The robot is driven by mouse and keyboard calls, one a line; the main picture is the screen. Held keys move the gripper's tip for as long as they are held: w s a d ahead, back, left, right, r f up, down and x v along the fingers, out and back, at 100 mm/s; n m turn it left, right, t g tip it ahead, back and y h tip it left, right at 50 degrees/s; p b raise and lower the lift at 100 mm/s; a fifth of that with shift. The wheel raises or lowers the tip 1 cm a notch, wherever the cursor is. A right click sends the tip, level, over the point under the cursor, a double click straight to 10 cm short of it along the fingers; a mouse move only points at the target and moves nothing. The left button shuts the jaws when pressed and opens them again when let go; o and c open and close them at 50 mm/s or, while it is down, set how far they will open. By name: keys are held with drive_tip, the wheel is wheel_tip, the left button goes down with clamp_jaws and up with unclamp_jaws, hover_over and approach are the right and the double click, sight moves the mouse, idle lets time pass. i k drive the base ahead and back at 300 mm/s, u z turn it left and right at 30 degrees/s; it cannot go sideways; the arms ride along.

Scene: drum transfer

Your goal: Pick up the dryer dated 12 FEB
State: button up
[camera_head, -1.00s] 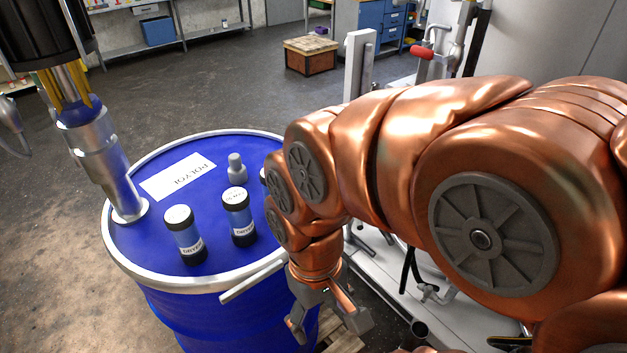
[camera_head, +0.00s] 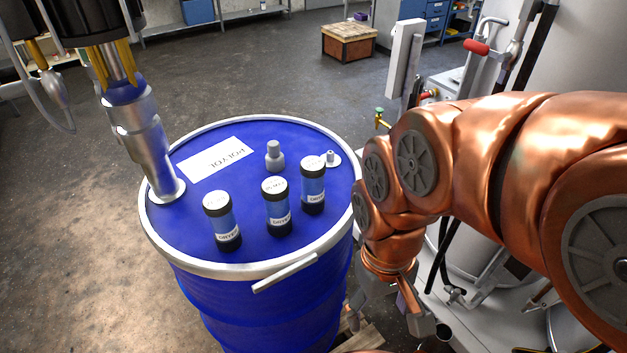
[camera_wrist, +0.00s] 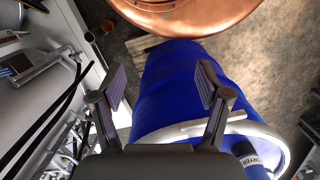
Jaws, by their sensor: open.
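Three dryers stand upright on the blue drum's lid: a left one (camera_head: 222,219), a middle one (camera_head: 277,206) and a right one (camera_head: 313,185). Each is a dark cylinder with a blue band, a white label and a white round top. The dates on the tops are too small to read, so I cannot tell which is 12 FEB. My gripper (camera_head: 387,318) is open and empty, to the right of the drum and below its rim. In the wrist view my gripper's open fingers (camera_wrist: 160,88) point toward the drum's side, and part of one dryer (camera_wrist: 252,156) shows at lower right.
The blue drum (camera_head: 245,316) has a silver rim, a white POLYOL label (camera_head: 215,160), a grey fitting (camera_head: 275,157) and a small metal bung (camera_head: 331,159) on its lid. A metal pump tube (camera_head: 152,150) stands at the lid's left. White machinery is at right. The floor at left is clear.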

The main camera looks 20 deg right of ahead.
sight(312, 167)
drive_tip(key=k, duration=0.5)
drive_tip(key=z, duration=2.95)
drive_tip(key=k, duration=2.35)
drive_tip(key=u, duration=2)
drive_tip(key=i, duration=0.45)
drive_tip(key=u, duration=0.05)
